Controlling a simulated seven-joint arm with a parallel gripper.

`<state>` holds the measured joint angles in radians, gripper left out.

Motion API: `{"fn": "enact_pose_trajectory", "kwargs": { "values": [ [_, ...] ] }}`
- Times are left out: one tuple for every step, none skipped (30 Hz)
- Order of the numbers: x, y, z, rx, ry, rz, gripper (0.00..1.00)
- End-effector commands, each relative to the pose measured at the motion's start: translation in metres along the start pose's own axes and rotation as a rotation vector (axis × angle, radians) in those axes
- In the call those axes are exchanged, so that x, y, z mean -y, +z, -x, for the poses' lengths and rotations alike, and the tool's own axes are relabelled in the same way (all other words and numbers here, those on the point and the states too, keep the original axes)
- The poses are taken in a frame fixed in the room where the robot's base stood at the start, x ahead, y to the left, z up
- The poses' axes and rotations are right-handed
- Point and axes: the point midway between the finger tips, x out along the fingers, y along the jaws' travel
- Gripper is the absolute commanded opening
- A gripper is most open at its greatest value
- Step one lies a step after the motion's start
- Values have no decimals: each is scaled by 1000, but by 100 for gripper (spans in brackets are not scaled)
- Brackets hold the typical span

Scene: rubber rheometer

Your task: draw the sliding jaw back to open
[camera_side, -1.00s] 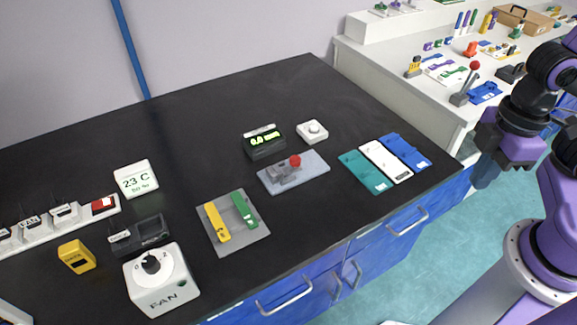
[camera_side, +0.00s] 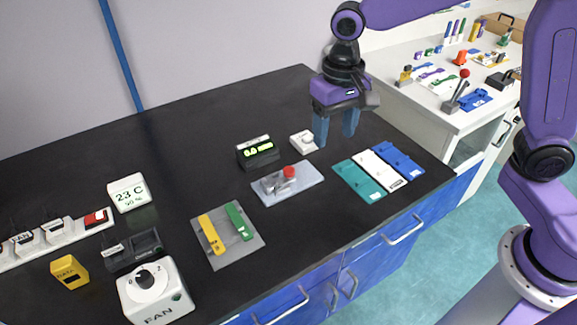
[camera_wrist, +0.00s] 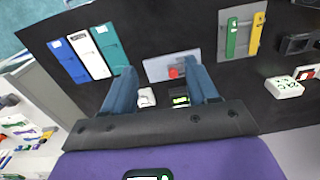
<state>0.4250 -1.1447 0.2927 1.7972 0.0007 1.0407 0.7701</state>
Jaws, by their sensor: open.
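A light grey plate (camera_side: 312,183) lies on the black bench, bearing a grey clamp (camera_side: 274,183) with a red knob (camera_side: 289,172). I take this as the sliding-jaw device; the gap between its jaw parts is too small to tell. In the wrist view the plate (camera_wrist: 157,68) and red knob (camera_wrist: 173,73) show between my fingers. My gripper (camera_side: 335,136) is open and empty, with its blue fingers pointing down. It is above the bench, behind and right of the plate, apart from it.
A white knob box (camera_side: 303,141) and a green-lit display (camera_side: 257,152) stand behind the plate. Teal (camera_side: 359,181), white (camera_side: 381,169) and blue (camera_side: 400,158) strips lie to the right. A grey plate with yellow and green bars (camera_side: 227,236) lies front left.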

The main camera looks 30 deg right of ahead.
Motion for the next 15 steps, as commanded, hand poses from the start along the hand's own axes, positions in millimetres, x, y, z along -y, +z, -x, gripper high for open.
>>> {"fn": "enact_pose_trajectory", "kwargs": {
  "values": [
    [6,-20,-5,3,4,-84,58],
    [9,-31,-8,3,4,-138,58],
    [13,-45,-11,3,5,-209,58],
    [15,-56,-14,4,6,-261,58],
    [16,-66,-17,5,7,-313,58],
    [18,-80,-20,5,8,-380,58],
    [19,-89,-24,5,9,-427,58],
    [20,-98,-26,5,9,-472,58],
    [20,-108,-30,5,9,-527,58],
    [20,-115,-32,5,10,-564,58],
    [20,-121,-35,5,11,-598,58],
    [20,-128,-37,5,11,-637,58],
    [19,-133,-39,6,12,-663,58],
    [19,-136,-40,5,11,-682,58],
    [19,-140,-42,5,11,-705,58]
  ]
}}
